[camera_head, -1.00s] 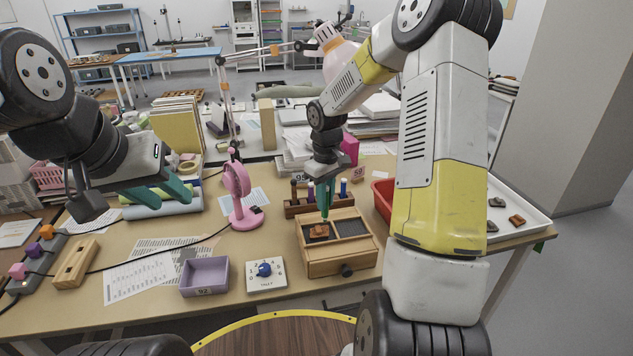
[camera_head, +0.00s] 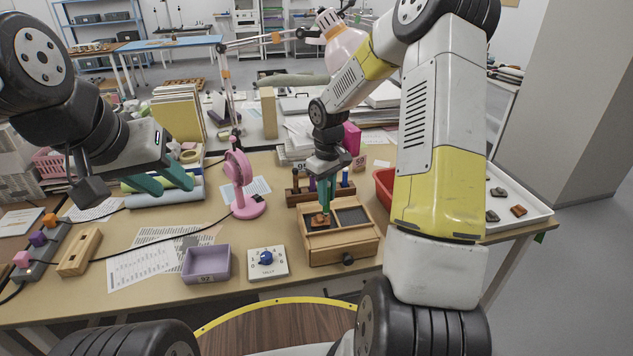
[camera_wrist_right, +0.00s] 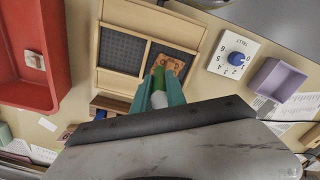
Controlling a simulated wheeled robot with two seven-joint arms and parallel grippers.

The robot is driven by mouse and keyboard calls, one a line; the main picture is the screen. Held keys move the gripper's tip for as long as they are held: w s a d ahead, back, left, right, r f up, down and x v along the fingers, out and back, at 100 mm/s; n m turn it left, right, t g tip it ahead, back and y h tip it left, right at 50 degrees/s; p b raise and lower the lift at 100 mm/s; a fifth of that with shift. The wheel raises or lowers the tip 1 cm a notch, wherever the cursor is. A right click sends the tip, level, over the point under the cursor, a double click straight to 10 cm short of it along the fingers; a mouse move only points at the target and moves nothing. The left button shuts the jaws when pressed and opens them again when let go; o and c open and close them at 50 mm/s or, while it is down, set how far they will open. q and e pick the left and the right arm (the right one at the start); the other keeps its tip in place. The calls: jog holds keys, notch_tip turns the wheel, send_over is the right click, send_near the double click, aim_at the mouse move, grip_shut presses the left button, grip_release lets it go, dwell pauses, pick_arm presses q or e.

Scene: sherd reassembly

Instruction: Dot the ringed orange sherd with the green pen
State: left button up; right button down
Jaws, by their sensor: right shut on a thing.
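The orange sherd (camera_head: 320,220) lies in the left compartment of the wooden box (camera_head: 341,259). It also shows in the right wrist view (camera_wrist_right: 174,63), with dark marks on its face; I cannot make out a ring clearly. My right gripper (camera_head: 327,190) is shut on the green pen (camera_wrist_right: 158,78) and holds it point down over the sherd. The pen's tip is at or very close to the sherd; I cannot tell whether it touches. My left gripper (camera_head: 163,183) is open and empty, above the paper rolls at the left.
A pen rack (camera_head: 296,196) stands right behind the box. A red bin (camera_head: 383,190) is to the right, partly behind my arm. A tally dial (camera_head: 267,262) and a lilac tray (camera_head: 206,265) lie left of the box.

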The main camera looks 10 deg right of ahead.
jog(key=shift+f, duration=0.75)
dwell(1.4)
jog(key=shift+r, duration=3.55)
jog(key=shift+w, duration=0.1)
